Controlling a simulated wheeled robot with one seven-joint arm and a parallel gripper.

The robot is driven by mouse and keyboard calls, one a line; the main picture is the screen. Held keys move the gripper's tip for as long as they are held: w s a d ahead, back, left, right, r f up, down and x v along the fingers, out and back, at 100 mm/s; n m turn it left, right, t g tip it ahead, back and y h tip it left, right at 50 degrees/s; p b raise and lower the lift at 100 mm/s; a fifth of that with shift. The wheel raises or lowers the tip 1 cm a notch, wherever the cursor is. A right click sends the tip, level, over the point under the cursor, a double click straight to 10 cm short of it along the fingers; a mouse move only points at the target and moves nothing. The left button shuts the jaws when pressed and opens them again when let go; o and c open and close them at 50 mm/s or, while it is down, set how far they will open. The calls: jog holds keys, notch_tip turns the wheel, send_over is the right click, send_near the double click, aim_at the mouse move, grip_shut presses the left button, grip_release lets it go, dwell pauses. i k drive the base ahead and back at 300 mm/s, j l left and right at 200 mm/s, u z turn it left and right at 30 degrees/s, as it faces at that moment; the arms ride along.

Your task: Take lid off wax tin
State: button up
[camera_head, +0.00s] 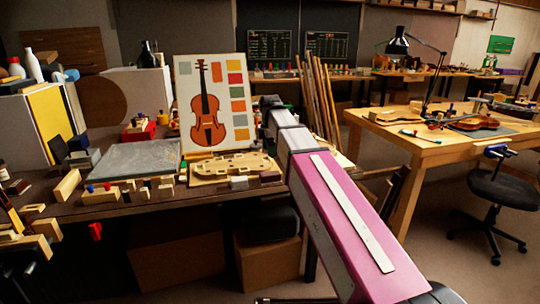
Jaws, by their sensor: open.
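I cannot make out a wax tin or its lid for certain among the small items on the cluttered workbench (150,207). My arm reaches from the lower right up over the right side of this bench. Its far end is dark and small beside the violin picture. My gripper's fingers cannot be seen, and my arm covers part of the bench's right end.
A violin chart (212,100) stands at the back of the bench. A grey slab (140,160) and a wooden violin-shaped form (225,167) lie before it, with several small blocks around. Wooden strips (322,105) stand behind my arm. A second table (445,143) and a stool (505,185) are at right.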

aim_at(255, 144)
jog(key=i+j+z, duration=0.1)
jog(key=j, duration=0.2)
jog(key=i+j+z, duration=0.25)
jog(key=j, duration=0.4)
jog(key=i+j+z, duration=0.1)
jog(key=i+j, duration=0.15)
jog(key=i+j+z, duration=0.15)
jog(key=j, duration=0.3)
jog(key=k+l, duration=0.05)
